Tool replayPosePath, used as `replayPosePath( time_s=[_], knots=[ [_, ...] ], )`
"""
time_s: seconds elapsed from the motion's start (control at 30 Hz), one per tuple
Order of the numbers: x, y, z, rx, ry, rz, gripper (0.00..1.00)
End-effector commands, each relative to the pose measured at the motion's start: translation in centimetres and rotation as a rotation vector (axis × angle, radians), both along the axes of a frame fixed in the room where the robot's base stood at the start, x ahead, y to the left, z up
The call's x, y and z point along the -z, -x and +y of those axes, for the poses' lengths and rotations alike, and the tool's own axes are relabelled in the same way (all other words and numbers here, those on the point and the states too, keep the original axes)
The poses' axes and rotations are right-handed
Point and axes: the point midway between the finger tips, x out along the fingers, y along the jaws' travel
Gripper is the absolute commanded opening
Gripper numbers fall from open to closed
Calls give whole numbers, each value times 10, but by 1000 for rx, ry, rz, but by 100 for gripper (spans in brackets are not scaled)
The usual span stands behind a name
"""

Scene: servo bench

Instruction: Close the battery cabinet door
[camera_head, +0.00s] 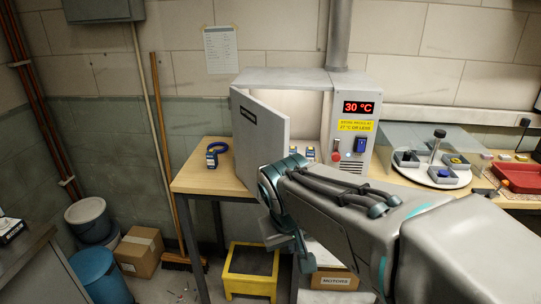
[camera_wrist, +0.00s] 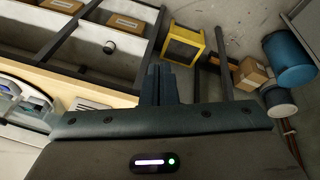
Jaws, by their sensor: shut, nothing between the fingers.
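The grey battery cabinet (camera_head: 287,77) stands on the wooden bench in the head view. Its door (camera_head: 262,137) is hinged at the left and stands open, swung toward me, with a dark label on its outer face. The lit interior shows to the right of the door, with small blue packs (camera_head: 310,152) low inside. My gripper (camera_head: 306,262) is below and in front of the cabinet, pointing down, apart from the door. In the wrist view its fingers (camera_wrist: 158,84) are together and empty. My arm hides part of the cabinet's lower front and the bench edge.
A yellow stool (camera_head: 250,271) stands below. A round tray (camera_head: 432,172) is at right. A cardboard box (camera_head: 139,251) and blue bin (camera_head: 99,275) are on the floor at left.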

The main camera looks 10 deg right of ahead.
Motion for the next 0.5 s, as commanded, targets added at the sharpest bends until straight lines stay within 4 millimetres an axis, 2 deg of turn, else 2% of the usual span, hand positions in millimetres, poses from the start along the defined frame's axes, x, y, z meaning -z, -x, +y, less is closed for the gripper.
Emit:
replayPosePath(
  time_s=[0.03, 0.2, 0.33, 0.4, 0.5],
  knots=[
    [-29, -25, 6, -23, 51, -20, 0],
    [-84, -92, 31, -73, 177, -114, 0],
    [-108, -124, 48, -98, 224, -174, 0],
    [-114, -134, 53, -105, 236, -193, 0],
    [-113, -141, 55, -109, 242, -203, 0]
  ],
)
